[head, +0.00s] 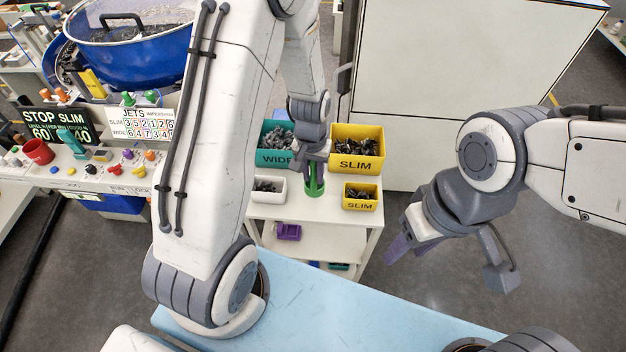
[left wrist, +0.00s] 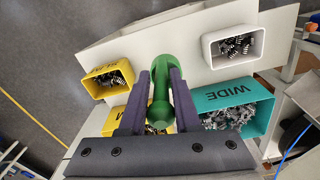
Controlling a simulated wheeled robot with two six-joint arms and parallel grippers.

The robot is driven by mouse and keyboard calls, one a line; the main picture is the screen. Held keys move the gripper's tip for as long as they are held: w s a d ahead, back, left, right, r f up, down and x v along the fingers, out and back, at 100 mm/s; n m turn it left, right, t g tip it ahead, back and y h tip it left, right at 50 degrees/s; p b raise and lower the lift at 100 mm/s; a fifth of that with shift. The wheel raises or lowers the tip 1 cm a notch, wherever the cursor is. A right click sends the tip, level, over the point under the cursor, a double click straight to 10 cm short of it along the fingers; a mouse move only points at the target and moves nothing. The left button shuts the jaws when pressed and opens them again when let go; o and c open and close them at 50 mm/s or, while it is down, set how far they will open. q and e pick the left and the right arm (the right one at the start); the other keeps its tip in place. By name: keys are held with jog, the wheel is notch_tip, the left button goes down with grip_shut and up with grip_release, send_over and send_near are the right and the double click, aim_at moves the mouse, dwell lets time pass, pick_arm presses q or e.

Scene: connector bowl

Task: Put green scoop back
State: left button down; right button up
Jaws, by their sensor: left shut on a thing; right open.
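The green scoop (head: 314,188) is between the fingers of my left gripper (head: 316,158), over the white cart top, between the small white bin and the small yellow SLIM bin. In the left wrist view the scoop (left wrist: 160,92) runs lengthwise between the two dark fingers of my left gripper (left wrist: 160,78), which is shut on it. I cannot tell whether the scoop touches the cart top. My right gripper (head: 408,246) is open and empty, pointing down at the right, away from the cart.
On the cart (head: 290,212) stand a teal WIDE bin (head: 273,158), a large yellow SLIM bin (head: 357,163), a small yellow SLIM bin (head: 360,206) and a white bin (head: 262,197), all with dark connectors. A purple container (head: 288,232) sits on a lower shelf. A control panel (head: 80,173) is at left.

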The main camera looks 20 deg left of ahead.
aim_at(313, 185)
pick_arm(q)
notch_tip(313, 185, down, 4)
jog(key=shift+r+p, duration=0.1)
jog(key=shift+p, duration=0.4)
jog(key=shift+f, duration=0.2)
jog(key=shift+f, duration=0.15)
jog(key=c, duration=0.6)
grip_release()
